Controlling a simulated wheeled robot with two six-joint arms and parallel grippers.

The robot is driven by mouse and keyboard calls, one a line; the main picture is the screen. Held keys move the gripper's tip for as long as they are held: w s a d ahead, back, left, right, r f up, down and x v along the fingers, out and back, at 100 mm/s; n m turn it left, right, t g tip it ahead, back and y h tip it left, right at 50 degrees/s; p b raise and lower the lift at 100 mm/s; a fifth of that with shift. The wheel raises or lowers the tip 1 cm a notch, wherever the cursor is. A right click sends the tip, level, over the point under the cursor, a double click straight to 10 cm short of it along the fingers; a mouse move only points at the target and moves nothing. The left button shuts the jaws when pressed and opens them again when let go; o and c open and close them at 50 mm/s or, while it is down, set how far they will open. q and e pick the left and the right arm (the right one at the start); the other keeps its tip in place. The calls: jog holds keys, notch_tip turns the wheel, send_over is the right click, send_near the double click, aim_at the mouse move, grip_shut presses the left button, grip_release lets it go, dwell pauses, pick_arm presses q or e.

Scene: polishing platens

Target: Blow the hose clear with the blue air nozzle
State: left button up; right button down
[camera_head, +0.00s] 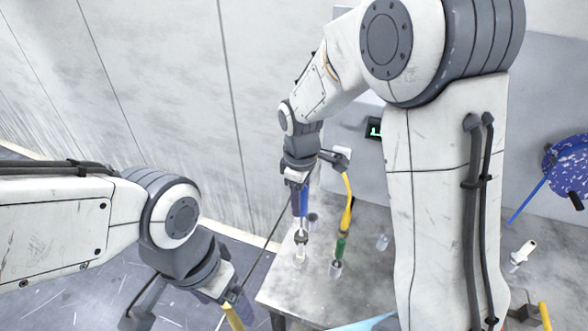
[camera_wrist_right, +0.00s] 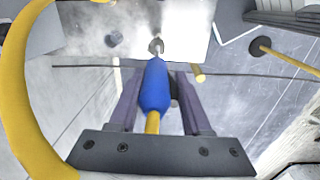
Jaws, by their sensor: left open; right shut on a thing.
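The blue air nozzle (camera_head: 303,203) is in my right gripper (camera_head: 299,183), held tip down above the bench. In the right wrist view the blue nozzle (camera_wrist_right: 155,88) sits between both fingers of my right gripper (camera_wrist_right: 158,100). Its tip points at a small grey fitting (camera_wrist_right: 156,46), also in the head view (camera_head: 301,237); I cannot tell whether they touch. A yellow hose (camera_head: 347,215) hangs beside it; it also shows large in the right wrist view (camera_wrist_right: 13,90). My left gripper (camera_head: 232,298) is open, low at the left, by a yellow piece (camera_head: 234,318).
The grey bench (camera_head: 285,285) carries a green nozzle (camera_head: 340,248) in a metal cup (camera_head: 336,269) and another small cup (camera_head: 382,242). A thin dark line (camera_head: 263,250) runs past the bench's left edge. A white bottle-like thing (camera_head: 523,252) and a blue disc (camera_head: 568,168) are at the right.

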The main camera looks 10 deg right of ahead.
jog(key=shift+w+r, duration=0.2)
jog(key=shift+w, duration=0.05)
jog(key=shift+f, duration=0.1)
notch_tip(320, 180, down, 3)
jog(key=b, duration=0.2)
jog(key=shift+w+d+r+b, duration=0.1)
jog(key=shift+r+b, duration=0.1)
jog(key=shift+b, duration=0.2)
jog(key=shift+f+b, duration=0.4)
jog(key=shift+f, duration=0.05)
dwell(2.3)
